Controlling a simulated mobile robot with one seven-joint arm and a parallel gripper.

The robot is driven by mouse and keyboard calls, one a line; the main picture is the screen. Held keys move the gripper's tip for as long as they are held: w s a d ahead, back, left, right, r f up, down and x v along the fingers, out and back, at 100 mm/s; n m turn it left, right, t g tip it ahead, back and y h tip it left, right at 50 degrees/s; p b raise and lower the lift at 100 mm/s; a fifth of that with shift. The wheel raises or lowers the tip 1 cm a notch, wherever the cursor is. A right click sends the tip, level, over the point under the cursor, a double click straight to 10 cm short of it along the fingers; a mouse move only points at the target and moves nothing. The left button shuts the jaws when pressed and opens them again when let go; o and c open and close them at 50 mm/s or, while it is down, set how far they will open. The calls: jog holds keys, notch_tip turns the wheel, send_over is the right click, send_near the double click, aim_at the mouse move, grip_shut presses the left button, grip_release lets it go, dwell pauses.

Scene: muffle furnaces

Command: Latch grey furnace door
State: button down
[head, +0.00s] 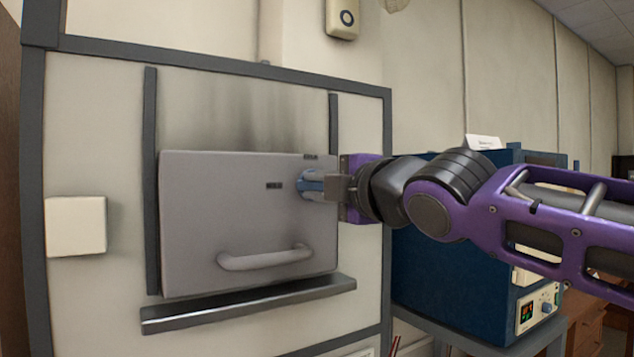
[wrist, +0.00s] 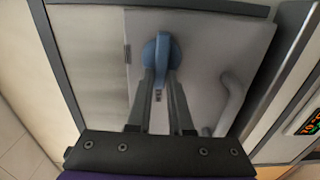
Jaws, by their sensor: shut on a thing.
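The grey furnace door (head: 215,205) sits flat in the front of the large furnace, between two dark vertical rails. It has a curved grey handle (head: 265,259) low on its face, also seen in the wrist view (wrist: 232,100). A blue latch knob (wrist: 162,50) is at the door's right side in the head view (head: 308,186). My gripper (head: 322,187) reaches in from the right and is shut on the blue latch knob. In the wrist view the two fingers (wrist: 160,88) close on the knob's raised bar, which runs roughly lengthwise between them. Whether the latch is engaged cannot be told.
A dark ledge (head: 248,302) juts out below the door. A pale box (head: 76,226) is on the furnace front at left. A blue furnace (head: 450,270) with a control panel (head: 538,307) stands at right, behind and below my arm.

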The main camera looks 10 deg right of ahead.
jog(key=shift+f+n, duration=0.1)
jog(key=shift+n, duration=0.2)
jog(key=c, duration=0.8)
grip_release()
jog(key=shift+s, duration=0.1)
jog(key=v, duration=1.7)
jog(key=shift+s+d+b, duration=0.1)
jog(key=shift+b, duration=0.2)
